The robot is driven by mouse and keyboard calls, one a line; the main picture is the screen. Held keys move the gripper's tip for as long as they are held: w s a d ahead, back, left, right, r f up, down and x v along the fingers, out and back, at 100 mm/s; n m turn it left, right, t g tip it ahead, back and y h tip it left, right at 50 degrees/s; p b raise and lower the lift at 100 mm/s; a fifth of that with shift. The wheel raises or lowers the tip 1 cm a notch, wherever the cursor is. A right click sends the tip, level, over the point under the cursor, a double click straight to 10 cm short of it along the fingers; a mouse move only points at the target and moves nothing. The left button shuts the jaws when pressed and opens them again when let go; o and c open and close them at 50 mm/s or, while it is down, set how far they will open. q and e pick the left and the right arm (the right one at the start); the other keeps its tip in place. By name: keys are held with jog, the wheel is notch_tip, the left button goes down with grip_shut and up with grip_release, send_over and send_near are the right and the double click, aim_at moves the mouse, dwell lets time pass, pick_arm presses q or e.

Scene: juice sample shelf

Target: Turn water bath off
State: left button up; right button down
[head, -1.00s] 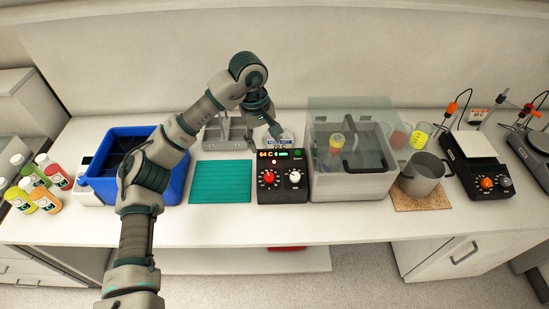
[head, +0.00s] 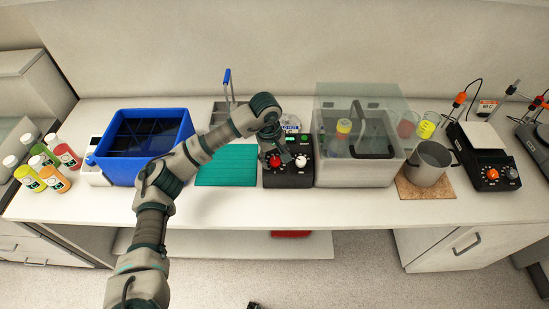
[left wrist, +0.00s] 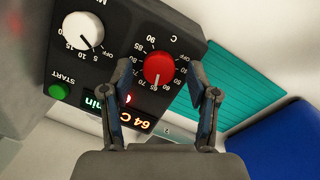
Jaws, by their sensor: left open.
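The water bath (head: 358,172) is a grey tank with a clear lid. Its dark control box (head: 288,180) stands against its left side. The box has a red temperature dial (head: 274,161) and a white timer dial (head: 300,161); in the left wrist view the red dial (left wrist: 158,69) points near 60–65. The lit display (left wrist: 120,114) reads 64 C, and a green START button (left wrist: 59,91) is beside it. My left gripper (head: 284,157) is open above the box. In the left wrist view its fingertips (left wrist: 160,76) lie either side of the red dial; contact cannot be told.
A teal mat (head: 226,172) and a blue crate (head: 140,180) lie left of the box. A metal pot (head: 428,164) on a cork mat (head: 425,193) and a stirrer with orange knob (head: 490,174) stand right. Bottles (head: 62,152) stand far left. The front counter strip is clear.

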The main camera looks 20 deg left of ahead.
pick_arm(q)
jog(key=shift+d+f, duration=0.1)
jog(key=shift+f, duration=0.3)
grip_shut()
